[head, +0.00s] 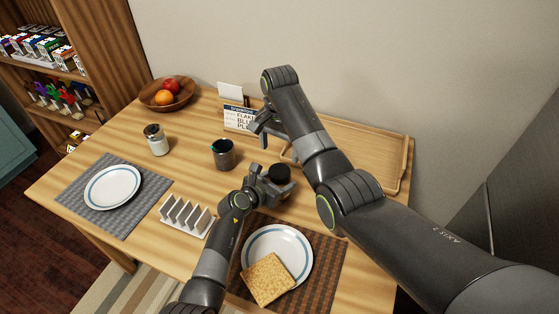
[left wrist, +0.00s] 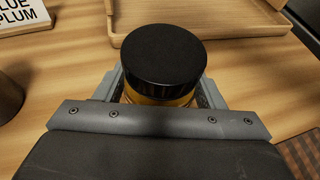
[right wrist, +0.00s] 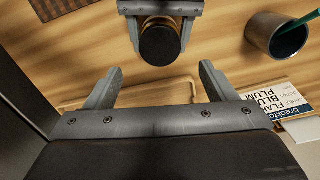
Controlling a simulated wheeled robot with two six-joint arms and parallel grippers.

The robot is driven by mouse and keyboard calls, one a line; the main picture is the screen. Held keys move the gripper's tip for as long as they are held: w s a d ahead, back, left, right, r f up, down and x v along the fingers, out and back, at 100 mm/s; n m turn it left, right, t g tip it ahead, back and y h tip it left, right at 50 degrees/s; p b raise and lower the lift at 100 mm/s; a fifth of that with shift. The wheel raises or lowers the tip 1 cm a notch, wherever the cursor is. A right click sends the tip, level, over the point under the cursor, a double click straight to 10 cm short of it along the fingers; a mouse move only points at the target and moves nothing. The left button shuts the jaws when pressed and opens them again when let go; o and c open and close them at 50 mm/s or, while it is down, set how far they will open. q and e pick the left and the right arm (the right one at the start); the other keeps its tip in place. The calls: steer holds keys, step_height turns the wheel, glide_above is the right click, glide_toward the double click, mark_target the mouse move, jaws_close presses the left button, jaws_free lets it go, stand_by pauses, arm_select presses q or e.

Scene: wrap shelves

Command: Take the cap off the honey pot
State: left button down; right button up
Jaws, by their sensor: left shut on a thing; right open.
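The honey pot is an amber jar (left wrist: 160,97) with a round black cap (left wrist: 163,55) on top, upright on the table. In the head view the black cap (head: 279,173) shows just right of my left gripper (head: 272,184). My left gripper is shut around the jar's body below the cap, as the left wrist view shows. My right gripper (head: 268,128) is open and empty, above the table and beyond the pot. In the right wrist view the cap (right wrist: 160,44) lies ahead of the open fingers (right wrist: 155,85), apart from them.
A metal cup (head: 223,155) with a teal utensil stands left of the pot. A menu card (head: 239,118) and a wooden tray (head: 378,175) are behind.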

mark_target(279, 171)
steer(key=shift+m, duration=1.2)
steer(key=shift+f, duration=0.25)
step_height(279, 171, down, 8)
steer(key=shift+r, duration=0.25)
